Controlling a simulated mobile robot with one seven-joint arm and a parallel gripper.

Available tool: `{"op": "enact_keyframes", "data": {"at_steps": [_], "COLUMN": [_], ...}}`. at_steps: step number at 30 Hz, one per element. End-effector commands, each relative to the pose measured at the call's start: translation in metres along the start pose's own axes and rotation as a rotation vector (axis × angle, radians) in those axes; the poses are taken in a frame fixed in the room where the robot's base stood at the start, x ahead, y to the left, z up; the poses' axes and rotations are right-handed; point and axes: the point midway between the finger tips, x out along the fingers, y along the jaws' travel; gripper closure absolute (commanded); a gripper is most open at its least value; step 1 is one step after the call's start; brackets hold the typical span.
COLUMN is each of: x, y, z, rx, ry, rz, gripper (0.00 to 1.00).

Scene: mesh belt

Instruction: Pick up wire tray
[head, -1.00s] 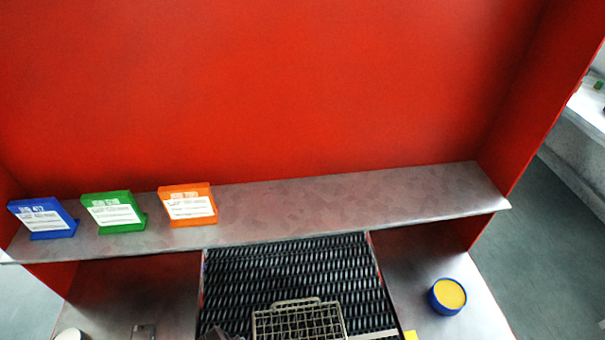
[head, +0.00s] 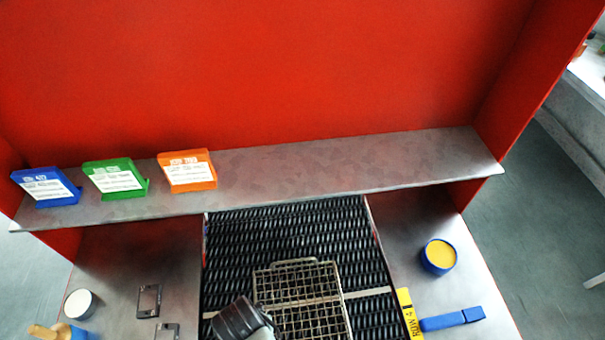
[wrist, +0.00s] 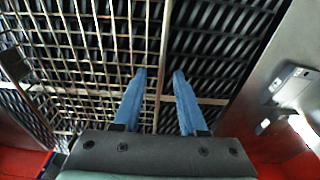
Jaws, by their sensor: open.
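The wire tray (head: 322,264) is a beige wire grid with a small handle on its far rim. It lies on the dark mesh belt (head: 225,240), and my arm covers its near left part in the head view. The tray also fills the left and middle of the wrist view (wrist: 95,45). My gripper (wrist: 160,74) is open and empty, with two blue fingers pointing at the tray. In the wrist view one tray edge runs between the fingertips; whether they are down at its level, I cannot tell. In the head view my fingers are hidden.
A steel shelf (head: 330,170) with blue, green and orange sign stands crosses above the belt's far end. Right of the belt are a yellow label (head: 409,312), a blue tool (head: 450,319) and a blue-yellow tin (head: 438,256). A white round container (head: 80,303) stands left.

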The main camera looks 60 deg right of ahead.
Motion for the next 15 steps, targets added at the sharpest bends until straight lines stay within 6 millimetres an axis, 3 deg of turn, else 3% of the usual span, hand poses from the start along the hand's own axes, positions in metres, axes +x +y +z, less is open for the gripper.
{"op": "enact_keyframes", "data": {"at_steps": [5, 12, 15], "x": [0.0003, 0.0000, -0.0001], "y": [-0.0003, -0.0003, -0.0003], "z": [-0.0002, -0.0002, -0.0002], "rx": [0.000, 0.000, 0.000], "ry": [0.001, 0.001, 0.001], "rz": [-0.001, -0.001, -0.001], "gripper": [0.59, 0.98, 1.00]}}
